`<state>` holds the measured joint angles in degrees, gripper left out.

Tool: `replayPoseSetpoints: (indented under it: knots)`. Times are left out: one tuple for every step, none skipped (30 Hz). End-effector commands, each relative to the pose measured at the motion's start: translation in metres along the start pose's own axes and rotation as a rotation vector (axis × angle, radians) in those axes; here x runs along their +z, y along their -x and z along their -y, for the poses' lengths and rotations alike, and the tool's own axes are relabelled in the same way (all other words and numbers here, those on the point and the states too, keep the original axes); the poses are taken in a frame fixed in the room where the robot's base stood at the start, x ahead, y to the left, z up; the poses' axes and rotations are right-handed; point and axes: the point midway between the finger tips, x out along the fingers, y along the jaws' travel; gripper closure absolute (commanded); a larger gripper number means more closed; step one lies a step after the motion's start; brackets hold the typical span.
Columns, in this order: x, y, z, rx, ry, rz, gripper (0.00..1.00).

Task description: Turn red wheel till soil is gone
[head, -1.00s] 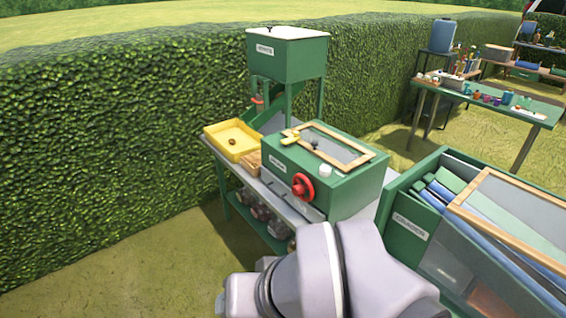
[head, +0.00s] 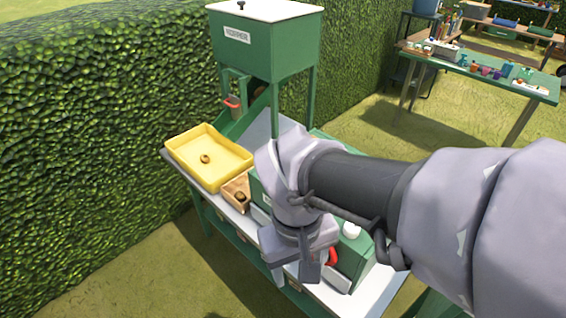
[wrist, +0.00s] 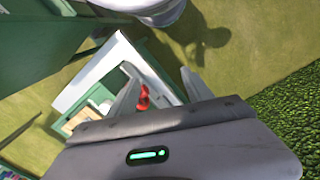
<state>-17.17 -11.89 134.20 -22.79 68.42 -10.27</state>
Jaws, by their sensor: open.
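The red wheel (head: 332,257) is on the front of a green box (head: 352,245). Only a small part of it shows beside my gripper (head: 294,278) in the head view, as my arm covers most of the box. In the wrist view the wheel (wrist: 143,98) appears as a small red shape between the fingers of my gripper (wrist: 158,88), nearer the left finger. The fingers are open and apart. I cannot tell whether either touches the wheel. No soil can be made out; the lid of the box is largely hidden by my arm.
A yellow tray (head: 212,163) with a small brown object (head: 205,159) and a wooden box (head: 236,192) stand left of the green box. A green hopper (head: 268,45) rises behind. A hedge (head: 90,130) borders the left. A table with pots (head: 485,70) stands back right.

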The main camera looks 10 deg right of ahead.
Motion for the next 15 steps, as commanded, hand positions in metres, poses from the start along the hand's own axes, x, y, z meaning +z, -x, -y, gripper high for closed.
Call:
replayPoseSetpoints:
  knots:
    - [-0.002,-0.005,0.004,0.036,0.069,0.065,0.41]
    - [-0.004,-0.009,0.005,0.062,0.117,0.102,0.41]
    - [-0.006,-0.015,0.008,0.1,0.185,0.152,0.41]
    - [-0.009,-0.019,0.01,0.131,0.238,0.191,0.41]
    - [-0.011,-0.024,0.012,0.166,0.297,0.233,0.41]
    - [-0.014,-0.031,0.016,0.216,0.38,0.293,0.41]
    - [-0.017,-0.037,0.019,0.259,0.449,0.34,0.41]
    - [-0.02,-0.044,0.023,0.307,0.524,0.391,0.41]
    - [-0.024,-0.054,0.028,0.38,0.632,0.464,0.41]
    - [-0.027,-0.063,0.033,0.442,0.719,0.522,0.41]
    - [-0.03,-0.073,0.039,0.51,0.809,0.582,0.41]
    - [-0.034,-0.087,0.047,0.608,0.932,0.66,0.41]
    - [-0.037,-0.098,0.053,0.685,1.022,0.716,0.41]
    - [-0.038,-0.11,0.059,0.765,1.109,0.769,0.41]
    - [-0.039,-0.126,0.068,0.87,1.215,0.834,0.41]
